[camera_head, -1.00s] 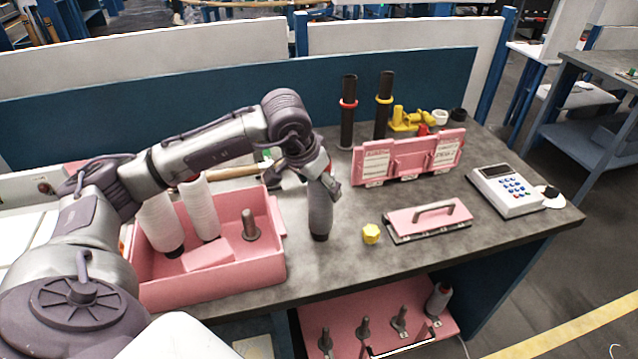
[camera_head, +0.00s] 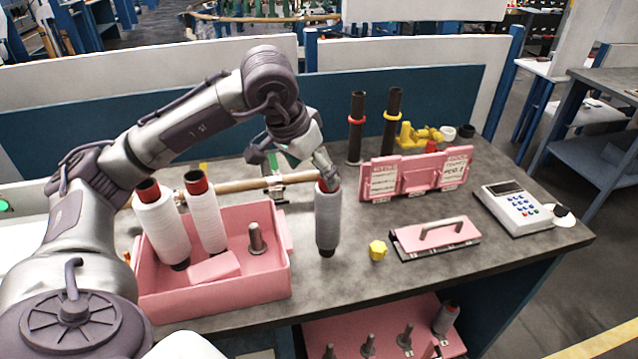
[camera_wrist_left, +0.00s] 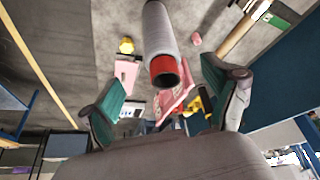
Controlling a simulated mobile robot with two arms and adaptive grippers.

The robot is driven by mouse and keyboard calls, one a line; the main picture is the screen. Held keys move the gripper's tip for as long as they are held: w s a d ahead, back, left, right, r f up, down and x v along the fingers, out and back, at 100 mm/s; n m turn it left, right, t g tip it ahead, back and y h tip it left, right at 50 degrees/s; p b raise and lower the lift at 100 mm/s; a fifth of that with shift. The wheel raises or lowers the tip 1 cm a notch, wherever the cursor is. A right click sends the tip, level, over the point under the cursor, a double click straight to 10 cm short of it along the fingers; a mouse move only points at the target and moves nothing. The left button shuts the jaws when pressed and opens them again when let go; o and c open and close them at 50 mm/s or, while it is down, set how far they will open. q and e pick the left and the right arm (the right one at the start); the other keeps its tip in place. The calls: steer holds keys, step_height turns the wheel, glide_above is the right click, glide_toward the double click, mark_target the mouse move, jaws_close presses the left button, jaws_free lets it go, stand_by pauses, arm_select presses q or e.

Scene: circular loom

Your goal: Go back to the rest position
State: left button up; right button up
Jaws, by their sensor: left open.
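My left gripper (camera_head: 328,178) is open just above a grey yarn bobbin (camera_head: 327,220). The bobbin stands upright on the table (camera_head: 350,282), right of the pink bin. In the left wrist view the bobbin (camera_wrist_left: 160,35) shows its red-rimmed top between the two spread green-padded fingers (camera_wrist_left: 170,108), with space on both sides. The head view does not show the gap between fingertips and bobbin clearly. My right gripper is not in view.
The pink bin (camera_head: 215,297) holds two white bobbins and a bare peg. A wooden rod (camera_head: 245,184) lies behind. A yellow piece (camera_head: 377,250), a pink handled plate (camera_head: 437,240), a pink rack (camera_head: 415,178), dark posts and a keypad device (camera_head: 512,208) occupy the right side.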

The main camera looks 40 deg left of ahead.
arm_select(q)
steer(key=shift+s+r, duration=0.25)
steer(key=shift+r, duration=0.3)
